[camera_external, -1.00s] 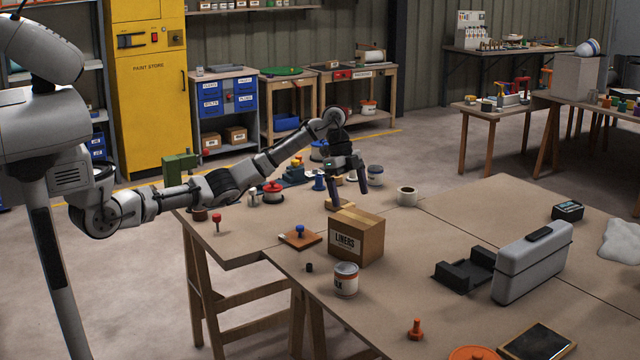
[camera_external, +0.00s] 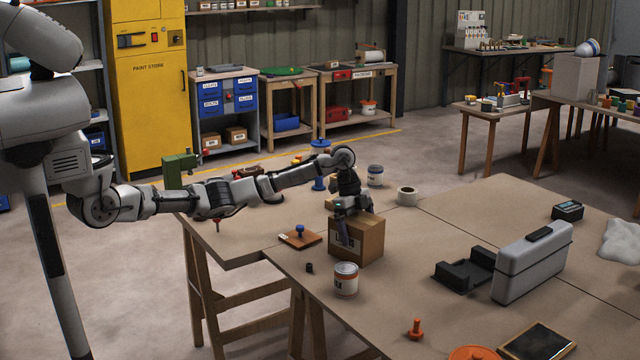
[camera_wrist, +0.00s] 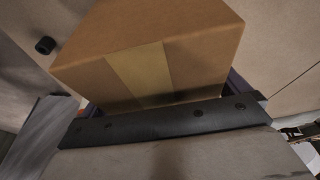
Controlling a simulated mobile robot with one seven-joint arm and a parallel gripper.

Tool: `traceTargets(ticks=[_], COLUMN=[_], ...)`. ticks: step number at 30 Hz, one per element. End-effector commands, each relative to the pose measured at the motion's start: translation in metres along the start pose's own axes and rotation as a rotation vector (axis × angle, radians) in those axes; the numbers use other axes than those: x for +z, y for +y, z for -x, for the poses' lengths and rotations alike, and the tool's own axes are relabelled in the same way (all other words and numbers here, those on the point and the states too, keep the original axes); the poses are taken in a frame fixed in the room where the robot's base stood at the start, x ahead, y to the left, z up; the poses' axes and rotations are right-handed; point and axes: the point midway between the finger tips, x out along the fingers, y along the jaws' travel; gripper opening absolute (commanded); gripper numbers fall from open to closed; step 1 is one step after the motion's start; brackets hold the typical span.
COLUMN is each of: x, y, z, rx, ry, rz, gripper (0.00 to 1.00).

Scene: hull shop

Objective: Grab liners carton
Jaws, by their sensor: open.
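The liners carton (camera_external: 371,242) is a brown cardboard box standing upright on the large table, with a pale label on its left face. My gripper (camera_external: 348,225) is over the carton's left part, pointing down, with one dark finger in front of the label. The other finger is hidden in the external view. In the wrist view the carton (camera_wrist: 195,65), with a tape strip down its face, fills the space between dark purple fingers at its two sides. The jaws are open around it; I cannot tell whether they touch it.
A white-and-orange can (camera_external: 346,281) stands just in front of the carton, near a small black cylinder (camera_external: 309,267). A wooden board with a blue knob (camera_external: 300,232) lies to the left. A tape roll (camera_external: 407,196) stands behind. A grey case (camera_external: 532,263) is to the right.

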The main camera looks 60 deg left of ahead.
Motion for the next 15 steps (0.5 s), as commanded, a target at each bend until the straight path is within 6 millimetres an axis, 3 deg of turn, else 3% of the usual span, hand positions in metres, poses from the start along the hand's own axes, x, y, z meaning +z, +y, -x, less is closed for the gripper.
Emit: traceTargets(ticks=[15], x=[0.0007], y=[0.0005], z=[-0.0033], rx=[0.002], ry=[0.0], rz=[0.0], gripper=[1.0])
